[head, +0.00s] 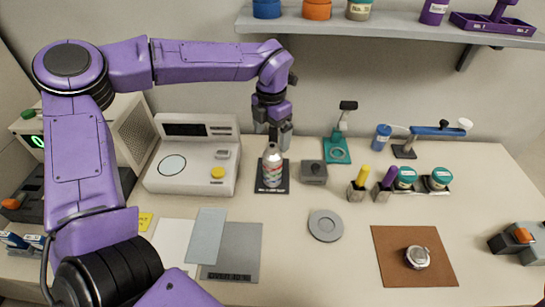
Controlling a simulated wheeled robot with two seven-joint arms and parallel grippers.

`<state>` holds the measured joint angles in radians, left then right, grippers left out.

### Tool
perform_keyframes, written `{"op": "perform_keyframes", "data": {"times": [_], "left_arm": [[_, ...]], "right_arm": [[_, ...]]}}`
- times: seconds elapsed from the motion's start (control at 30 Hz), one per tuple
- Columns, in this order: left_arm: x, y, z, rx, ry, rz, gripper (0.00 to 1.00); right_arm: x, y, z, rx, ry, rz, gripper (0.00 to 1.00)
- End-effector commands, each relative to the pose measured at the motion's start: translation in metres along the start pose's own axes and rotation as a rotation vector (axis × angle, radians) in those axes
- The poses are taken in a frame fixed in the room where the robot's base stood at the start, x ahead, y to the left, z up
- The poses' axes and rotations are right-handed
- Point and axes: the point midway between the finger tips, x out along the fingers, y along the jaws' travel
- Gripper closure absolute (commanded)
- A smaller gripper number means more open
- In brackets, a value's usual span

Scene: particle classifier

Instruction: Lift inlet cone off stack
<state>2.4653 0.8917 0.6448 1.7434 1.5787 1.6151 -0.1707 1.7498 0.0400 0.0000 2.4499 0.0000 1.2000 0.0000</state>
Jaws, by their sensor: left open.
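The stack (271,176) stands upright on a small dark base plate (260,189) at mid-table. Its top narrows into a pale metallic cone (271,153). My left gripper (278,142) points down at the cone's top from above, with its fingers open. The fingertips are close to the cone; I cannot tell whether they are around it or just behind it. The cone still sits on the stack. My right gripper is not in view.
A white instrument (196,165) stands left of the stack and a small grey box (313,172) close to its right. A brown mat (415,245) holds a round metal part (418,257). A shelf (400,27) runs above.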

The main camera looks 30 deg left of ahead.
Motion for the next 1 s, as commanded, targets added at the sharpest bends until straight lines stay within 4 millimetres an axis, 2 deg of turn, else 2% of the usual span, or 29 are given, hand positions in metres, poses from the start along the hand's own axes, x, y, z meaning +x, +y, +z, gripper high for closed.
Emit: {"op": "perform_keyframes", "data": {"times": [0.1, 0.2, 0.37, 0.5, 0.73, 0.77, 0.9, 0.97, 1.0], "left_arm": [[0.018, 0.000, 0.000, 0.002, 0.003, 0.000, 0.06], [0.028, 0.000, 0.002, 0.002, 0.002, 0.000, 0.06], [0.052, 0.007, 0.011, 0.002, 0.005, -0.001, 0.06], [0.074, 0.007, 0.012, 0.003, 0.002, -0.001, 0.06], [0.079, 0.007, 0.012, 0.002, -0.001, 0.000, 0.06], [0.079, 0.007, 0.012, 0.002, -0.001, 0.000, 0.10], [0.079, 0.007, 0.012, 0.002, -0.001, 0.000, 0.55], [0.078, 0.007, 0.012, 0.003, -0.001, 0.000, 0.74], [0.078, 0.007, 0.013, 0.003, -0.002, 0.000, 0.74]], "right_arm": [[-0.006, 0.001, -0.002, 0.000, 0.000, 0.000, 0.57], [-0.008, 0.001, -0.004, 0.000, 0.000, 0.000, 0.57], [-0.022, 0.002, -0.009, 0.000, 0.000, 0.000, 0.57], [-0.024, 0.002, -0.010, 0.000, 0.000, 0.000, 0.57], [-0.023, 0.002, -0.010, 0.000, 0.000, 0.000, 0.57], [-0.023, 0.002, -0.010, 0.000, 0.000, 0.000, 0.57], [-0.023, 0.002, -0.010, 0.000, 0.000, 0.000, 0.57], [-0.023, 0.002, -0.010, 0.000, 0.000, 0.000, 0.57], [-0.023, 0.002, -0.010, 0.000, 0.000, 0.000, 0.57]]}}
